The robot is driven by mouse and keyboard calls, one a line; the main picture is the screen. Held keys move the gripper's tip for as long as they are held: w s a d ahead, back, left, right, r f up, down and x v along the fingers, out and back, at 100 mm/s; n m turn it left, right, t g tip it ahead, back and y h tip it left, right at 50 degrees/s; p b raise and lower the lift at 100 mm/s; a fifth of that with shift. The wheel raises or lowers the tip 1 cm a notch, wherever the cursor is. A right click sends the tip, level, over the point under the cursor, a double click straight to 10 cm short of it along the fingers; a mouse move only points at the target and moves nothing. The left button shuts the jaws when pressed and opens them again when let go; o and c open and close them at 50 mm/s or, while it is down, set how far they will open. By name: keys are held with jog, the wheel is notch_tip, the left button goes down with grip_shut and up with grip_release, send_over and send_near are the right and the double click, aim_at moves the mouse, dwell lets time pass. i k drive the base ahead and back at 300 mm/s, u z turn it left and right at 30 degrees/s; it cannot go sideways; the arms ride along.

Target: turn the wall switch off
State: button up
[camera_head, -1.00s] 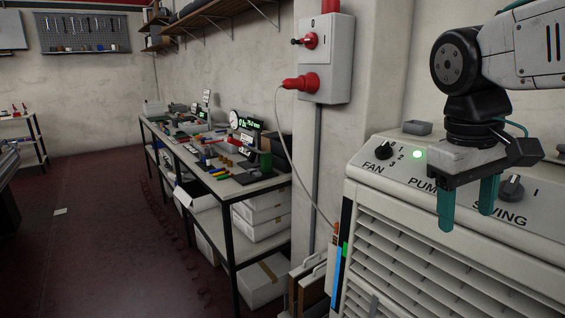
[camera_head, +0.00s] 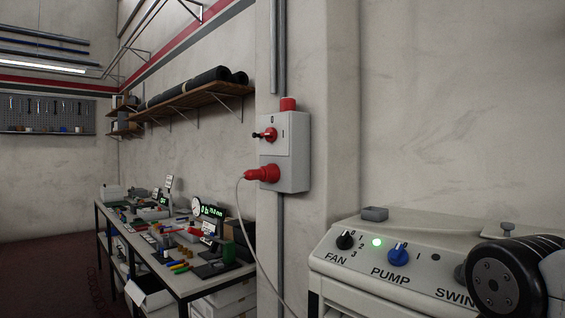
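The wall switch is a red rotary handle (camera_head: 267,135) with a dark tip, on the upper half of a grey box (camera_head: 298,150) fixed to the wall pillar. The marks 0 above and I to the right show beside it. The handle lies roughly level, its dark tip pointing left. A red plug (camera_head: 262,173) with a pale cable sits in the lower half of the box. Only a dark joint and part of my arm show at the lower right, in front of the cooler. My gripper is out of view.
A white cooler (camera_head: 345,269) with FAN, PUMP and SWING knobs stands at the lower right; its green lamp (camera_head: 377,242) is lit. A cluttered workbench (camera_head: 184,286) runs along the left wall. A shelf (camera_head: 196,93) with dark rolls hangs above it. Space directly before the box looks clear.

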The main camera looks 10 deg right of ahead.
aim_at(270, 134)
jog(key=u, duration=0.05)
jog(key=k, duration=0.45)
jog(key=u, duration=1.3)
jog(key=i, duration=0.85)
jog(key=u, duration=0.35)
jog(key=i, duration=0.7)
jog(key=z, duration=0.9)
jog(key=i, duration=0.7)
jog(key=z, duration=0.85)
